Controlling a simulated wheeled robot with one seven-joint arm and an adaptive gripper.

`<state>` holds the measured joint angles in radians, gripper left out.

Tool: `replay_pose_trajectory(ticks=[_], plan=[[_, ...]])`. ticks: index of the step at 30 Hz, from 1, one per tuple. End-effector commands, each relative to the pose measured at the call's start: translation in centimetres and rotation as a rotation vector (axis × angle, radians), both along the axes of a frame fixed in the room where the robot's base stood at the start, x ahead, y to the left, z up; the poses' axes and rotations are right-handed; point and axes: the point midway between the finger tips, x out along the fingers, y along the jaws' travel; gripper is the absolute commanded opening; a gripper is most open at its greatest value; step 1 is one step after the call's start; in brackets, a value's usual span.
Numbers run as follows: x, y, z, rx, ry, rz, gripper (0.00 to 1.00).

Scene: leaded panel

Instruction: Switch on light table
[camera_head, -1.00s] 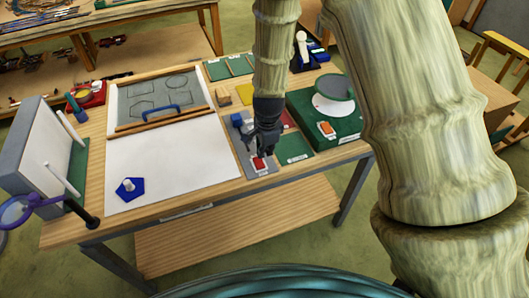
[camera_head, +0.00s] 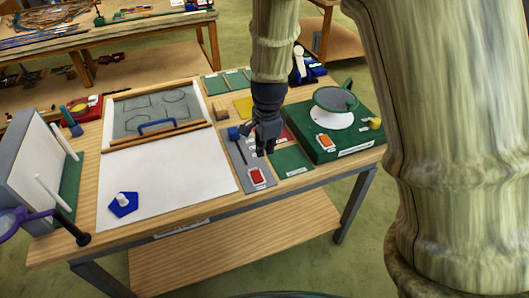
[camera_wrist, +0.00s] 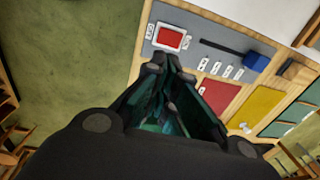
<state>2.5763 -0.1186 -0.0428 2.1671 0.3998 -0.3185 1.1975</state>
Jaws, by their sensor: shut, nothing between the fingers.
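A red rocker switch (camera_head: 257,175) sits in a white frame near the front end of a grey plate (camera_head: 262,185). It also shows in the wrist view (camera_wrist: 170,38), just beyond my fingertips. My gripper (camera_head: 264,151) is shut and empty. It hangs over the grey plate, a little behind the red switch and apart from it; its exact height is hard to tell. In the wrist view my fingertips (camera_wrist: 171,64) are close together. A broad white surface (camera_head: 165,175) lies left of the plate; I cannot tell whether it is lit.
A blue block with a dark bar (camera_head: 237,133) is on the grey plate. A green box (camera_head: 345,140) with a round-topped white stand is at right. A blue pentagon piece (camera_head: 123,204) lies on the white surface. A grey upright panel (camera_head: 40,150) stands at left.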

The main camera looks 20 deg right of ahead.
Motion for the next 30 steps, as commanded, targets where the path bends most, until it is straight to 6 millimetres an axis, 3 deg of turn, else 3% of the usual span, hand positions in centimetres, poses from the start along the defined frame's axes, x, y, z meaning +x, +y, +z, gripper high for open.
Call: replay_pose_trajectory(ticks=[12, 16, 20, 30], plan=[[-0.1, 0.0, 0.2, 0.0, 0.0, 0.001, 0.0], [-0.5, -0.2, -1.2, -0.009, 0.007, 0.027, 0.0], [-1.8, -0.8, -5.0, -0.035, 0.025, 0.116, 0.0], [-8.6, -2.7, -18.7, -0.114, 0.08, 0.518, 0.0]])
